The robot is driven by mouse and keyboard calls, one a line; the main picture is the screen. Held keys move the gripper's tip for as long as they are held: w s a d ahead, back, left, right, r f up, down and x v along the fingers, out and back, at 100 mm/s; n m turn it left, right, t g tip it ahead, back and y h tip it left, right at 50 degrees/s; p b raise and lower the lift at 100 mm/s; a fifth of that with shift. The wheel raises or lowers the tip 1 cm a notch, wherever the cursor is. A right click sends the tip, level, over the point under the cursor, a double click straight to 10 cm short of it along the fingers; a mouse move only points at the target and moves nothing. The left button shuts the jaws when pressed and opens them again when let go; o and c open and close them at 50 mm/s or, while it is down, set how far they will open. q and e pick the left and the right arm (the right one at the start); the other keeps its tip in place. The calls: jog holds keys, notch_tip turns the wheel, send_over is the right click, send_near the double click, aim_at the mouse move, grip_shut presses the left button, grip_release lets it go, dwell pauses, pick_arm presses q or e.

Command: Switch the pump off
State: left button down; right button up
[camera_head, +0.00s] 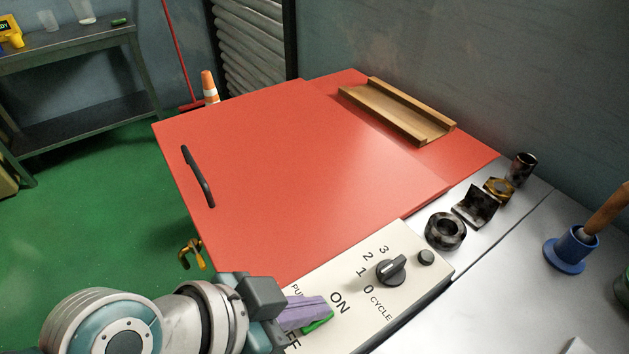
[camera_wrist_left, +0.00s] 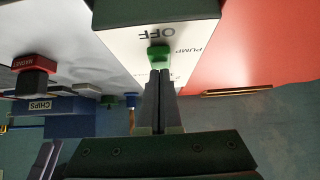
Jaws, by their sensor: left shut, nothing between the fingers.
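The cream control panel (camera_head: 410,263) lies at the cart's near edge, with ON, OFF and PUMP lettering. The green pump switch (camera_head: 318,323) is partly hidden by my left gripper (camera_head: 318,306) in the head view. In the left wrist view the green switch (camera_wrist_left: 158,53) shows just below the upside-down OFF lettering, beyond the fingertips of my left gripper (camera_wrist_left: 158,74). This gripper is shut and empty, its tips very close to the switch; I cannot tell whether they touch. The switch's tilt is unclear. Grey bars at the lower left of the wrist view may be my right gripper (camera_wrist_left: 45,160).
The red lid (camera_head: 300,170) is wide and bare.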

pick_arm(q)
jog(key=shift+p, duration=0.4)
jog(key=shift+f, duration=0.15)
jog(key=shift+w+d, duration=0.1)
jog(key=shift+d, duration=0.05)
jog(key=shift+w+d, duration=0.4)
jog(key=shift+d, duration=0.15)
jog(key=shift+r, duration=0.3)
